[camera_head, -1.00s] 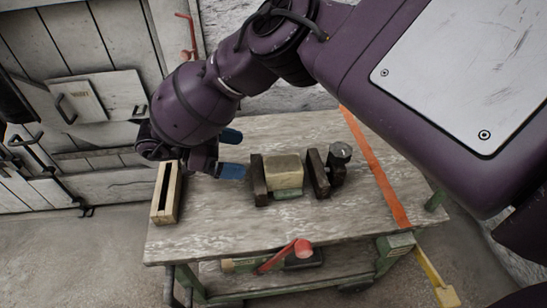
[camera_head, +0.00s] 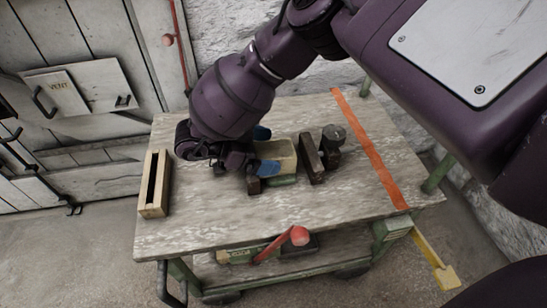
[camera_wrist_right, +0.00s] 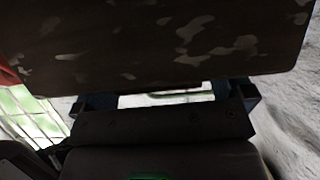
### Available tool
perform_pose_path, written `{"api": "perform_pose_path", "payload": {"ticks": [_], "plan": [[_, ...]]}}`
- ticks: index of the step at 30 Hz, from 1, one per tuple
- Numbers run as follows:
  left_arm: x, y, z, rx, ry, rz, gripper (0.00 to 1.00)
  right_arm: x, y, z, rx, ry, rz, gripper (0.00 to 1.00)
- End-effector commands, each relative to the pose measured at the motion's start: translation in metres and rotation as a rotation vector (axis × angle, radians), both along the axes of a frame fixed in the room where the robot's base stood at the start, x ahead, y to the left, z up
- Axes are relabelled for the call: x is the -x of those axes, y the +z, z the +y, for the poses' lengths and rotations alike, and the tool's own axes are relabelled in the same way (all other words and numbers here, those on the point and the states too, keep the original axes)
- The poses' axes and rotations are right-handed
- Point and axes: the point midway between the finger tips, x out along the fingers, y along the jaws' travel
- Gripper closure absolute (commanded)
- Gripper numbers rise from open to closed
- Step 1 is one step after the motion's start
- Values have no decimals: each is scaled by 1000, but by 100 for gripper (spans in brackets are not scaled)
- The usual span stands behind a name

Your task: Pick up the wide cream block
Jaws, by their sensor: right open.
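The wide cream block (camera_head: 284,153) sits on the workbench between two dark upright jaws, over a greenish base (camera_head: 283,181). The right dark jaw (camera_head: 311,160) stands clear of my gripper; the left dark jaw (camera_head: 253,185) is mostly hidden by it. My right gripper (camera_head: 265,150) is open at the block's left end. One blue fingertip is at the block's far side and the other overlaps its near side. I cannot tell whether they touch it. In the right wrist view, a dark mottled surface (camera_wrist_right: 165,40) fills the top. My left gripper is not in view.
A slotted wooden box (camera_head: 154,186) stands at the bench's left. A dark round knob (camera_head: 334,135) is right of the jaws. An orange strip (camera_head: 370,145) crosses the bench at right. A red-tipped lever (camera_head: 299,236) shows at the front. The front bench top (camera_head: 215,230) is clear.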

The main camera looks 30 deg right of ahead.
Motion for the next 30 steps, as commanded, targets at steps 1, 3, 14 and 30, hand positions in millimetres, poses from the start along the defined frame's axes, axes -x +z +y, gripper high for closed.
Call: {"api": "perform_pose_path", "payload": {"ticks": [1,3,14,30], "plan": [[0,0,0,1,3,-1,57,0,0,-3,0,-1,-2,1],[0,0,0,2,4,-3,57,1,0,-6,0,0,-3,1],[-1,1,1,2,5,-5,57,1,0,-6,0,0,-5,21],[0,0,1,-1,3,-2,57,0,1,-6,1,0,-5,84]]}}
